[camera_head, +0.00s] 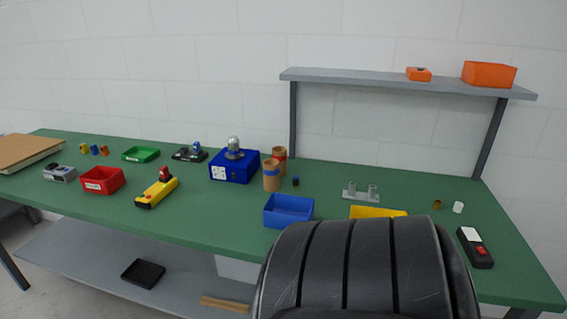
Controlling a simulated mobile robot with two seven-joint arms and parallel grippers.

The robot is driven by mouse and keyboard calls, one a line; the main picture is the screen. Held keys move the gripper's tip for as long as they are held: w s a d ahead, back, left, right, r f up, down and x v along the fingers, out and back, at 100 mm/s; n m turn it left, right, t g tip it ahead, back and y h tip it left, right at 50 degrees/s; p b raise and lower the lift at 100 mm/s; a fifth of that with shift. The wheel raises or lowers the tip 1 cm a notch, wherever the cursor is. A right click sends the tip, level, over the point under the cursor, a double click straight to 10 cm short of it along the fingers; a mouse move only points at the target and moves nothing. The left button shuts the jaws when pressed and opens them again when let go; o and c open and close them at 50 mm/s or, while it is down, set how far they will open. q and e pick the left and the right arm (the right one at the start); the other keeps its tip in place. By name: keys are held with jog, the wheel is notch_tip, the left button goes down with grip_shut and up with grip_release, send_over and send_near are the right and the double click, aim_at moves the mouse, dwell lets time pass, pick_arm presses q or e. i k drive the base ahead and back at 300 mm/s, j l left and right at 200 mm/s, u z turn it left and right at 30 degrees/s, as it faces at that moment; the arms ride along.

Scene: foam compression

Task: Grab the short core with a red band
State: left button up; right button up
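I cannot make out a red band on any core. A small short brownish cylinder (437,204) stands at the right of the green table, beside a small white cylinder (458,207). Neither of my grippers shows in the head view.
A blue bin (288,210), a partly hidden yellow bin (378,211) and a grey two-post holder (361,195) are mid-table. A large black ribbed shape hides the front edge. A black-and-red device (475,250) lies at right. A grey shelf (390,81) overhangs the back.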

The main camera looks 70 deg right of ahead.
aim_at(280, 161)
jog(key=z, duration=1.5)
jog(key=j, duration=0.1)
